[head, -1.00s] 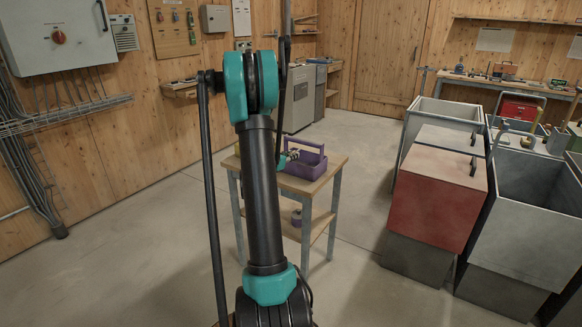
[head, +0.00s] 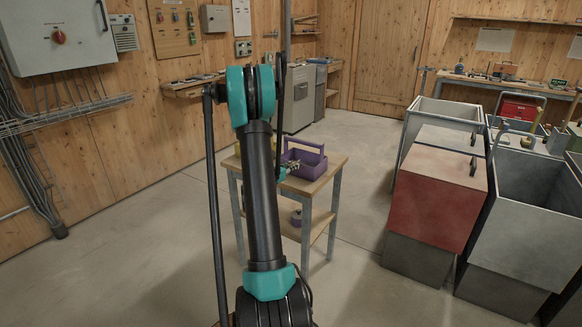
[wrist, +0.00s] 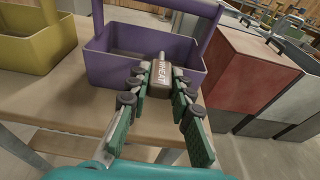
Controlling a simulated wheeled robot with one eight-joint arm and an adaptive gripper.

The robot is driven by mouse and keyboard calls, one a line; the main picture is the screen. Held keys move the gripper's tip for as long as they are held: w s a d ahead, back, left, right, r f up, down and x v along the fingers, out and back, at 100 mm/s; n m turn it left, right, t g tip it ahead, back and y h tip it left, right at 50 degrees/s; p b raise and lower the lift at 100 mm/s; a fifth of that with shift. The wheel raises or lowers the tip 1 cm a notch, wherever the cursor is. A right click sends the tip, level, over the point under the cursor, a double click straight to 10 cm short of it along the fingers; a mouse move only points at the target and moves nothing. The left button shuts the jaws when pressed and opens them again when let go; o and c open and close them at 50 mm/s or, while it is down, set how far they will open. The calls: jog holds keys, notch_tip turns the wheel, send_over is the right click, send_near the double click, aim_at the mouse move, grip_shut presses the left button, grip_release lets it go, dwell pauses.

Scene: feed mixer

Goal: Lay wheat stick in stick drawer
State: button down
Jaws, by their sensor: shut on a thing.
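The wheat stick (wrist: 160,80) is a brown block labelled WHEAT with a grey metal end. In the wrist view my gripper (wrist: 159,88) is shut on it, with green-and-grey fingers on both sides. The stick is in front of the near wall of a purple caddy (wrist: 120,68); I cannot tell whether it touches the caddy or the table. In the head view my gripper (head: 290,167) is small and partly behind my arm, beside the caddy. I cannot pick out the stick drawer in either view.
The purple caddy stands on a small wooden table (head: 325,173) with a lower shelf. A yellow caddy (wrist: 35,45) stands left of it. Red and grey bins (head: 437,190) are at the right. A wall shelf (head: 190,88) holds small items. The floor between is clear.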

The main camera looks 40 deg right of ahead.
jog(key=shift+f, duration=0.35)
jog(key=c, duration=1.3)
grip_release()
jog(key=shift+c, duration=0.2)
